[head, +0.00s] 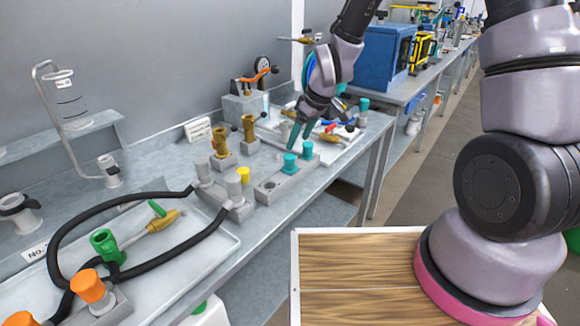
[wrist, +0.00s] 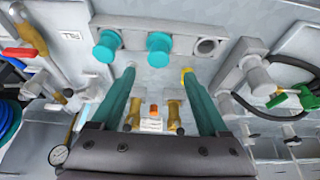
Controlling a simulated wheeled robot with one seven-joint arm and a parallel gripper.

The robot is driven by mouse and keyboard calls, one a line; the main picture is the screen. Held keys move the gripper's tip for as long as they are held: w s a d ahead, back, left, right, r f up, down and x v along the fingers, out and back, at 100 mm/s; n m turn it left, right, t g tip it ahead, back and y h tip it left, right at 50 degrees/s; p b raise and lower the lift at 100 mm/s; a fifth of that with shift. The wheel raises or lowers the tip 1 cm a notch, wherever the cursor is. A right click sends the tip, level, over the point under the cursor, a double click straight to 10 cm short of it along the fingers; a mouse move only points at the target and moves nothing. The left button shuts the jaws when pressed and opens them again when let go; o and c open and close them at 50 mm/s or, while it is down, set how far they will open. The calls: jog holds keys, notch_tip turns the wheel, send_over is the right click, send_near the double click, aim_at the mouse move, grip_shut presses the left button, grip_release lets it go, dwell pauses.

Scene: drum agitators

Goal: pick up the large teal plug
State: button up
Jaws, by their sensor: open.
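Two teal plugs stand in a grey block (head: 268,187) on the bench. One is in the middle of the block (head: 291,163), and the other is at its far end (head: 307,149). In the wrist view they are the middle plug (wrist: 159,48) and the left plug (wrist: 107,46). They look close in size, and I cannot tell surely which is larger. My gripper (head: 298,140) is open, with long teal fingers. It also shows in the wrist view (wrist: 158,71), empty, with its fingertips apart from both plugs in the picture.
The block's third socket (wrist: 207,46) is empty. A yellow cap (head: 243,173), a grey fitting with black hoses (head: 233,186) and brass fittings (head: 249,128) stand nearby. A tray (head: 340,152) with tools lies behind the block. A gauge (head: 262,65) stands at the back.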

aim_at(291, 156)
jog(key=x, duration=0.9)
jog(key=shift+w+f, duration=0.2)
jog(key=shift+f, duration=0.05)
grip_shut()
